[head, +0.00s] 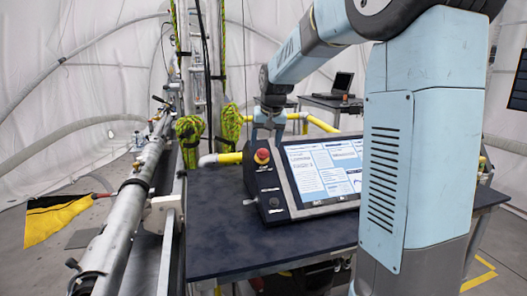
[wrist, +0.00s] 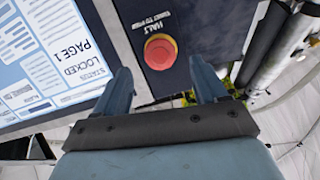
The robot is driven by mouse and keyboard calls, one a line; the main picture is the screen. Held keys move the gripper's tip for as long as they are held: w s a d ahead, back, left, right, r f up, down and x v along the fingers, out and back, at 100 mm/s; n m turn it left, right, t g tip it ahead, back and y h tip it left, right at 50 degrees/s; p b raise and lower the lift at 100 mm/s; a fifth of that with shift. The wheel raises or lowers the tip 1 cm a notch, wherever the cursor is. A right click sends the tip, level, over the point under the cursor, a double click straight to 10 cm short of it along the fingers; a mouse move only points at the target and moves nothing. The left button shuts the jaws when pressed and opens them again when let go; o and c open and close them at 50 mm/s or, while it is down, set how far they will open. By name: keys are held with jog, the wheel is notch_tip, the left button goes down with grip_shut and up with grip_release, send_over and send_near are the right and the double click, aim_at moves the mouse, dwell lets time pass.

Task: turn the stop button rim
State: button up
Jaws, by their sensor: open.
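The stop button (head: 262,156) is a red round cap with a yellow edge on the upper left corner of a dark control panel (head: 274,207). It also shows in the wrist view (wrist: 160,52), below upside-down white lettering that includes "HALT". My gripper (head: 267,136) is above the button in the head view, pointing down. In the wrist view my gripper (wrist: 163,80) is open, with one blue finger on each side of the button's line and the button a little beyond the tips. Nothing is between the fingers. I cannot tell the exact gap to the button.
The panel's lit screen (head: 325,168) is right of the button. The panel stands on a dark table (head: 215,225) with free room at its left. A long metal pipe (head: 125,210) runs along the left. Yellow pipes (head: 229,158) and green-yellow straps (head: 190,135) are behind.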

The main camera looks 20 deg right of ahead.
aim_at(264, 151)
jog(key=shift+x, duration=2.45)
jog(key=shift+c, duration=0.2)
jog(key=c, duration=1)
jog(key=shift+c, duration=0.2)
jog(key=shift+m, duration=0.4)
jog(key=m, duration=0.2)
jog(key=shift+d+m+y, duration=0.1)
jog(key=shift+m+y, duration=0.2)
jog(key=shift+y, duration=0.1)
jog(key=shift+m+t, duration=0.3)
jog(key=shift+m, duration=1.3)
jog(key=shift+y, duration=0.3)
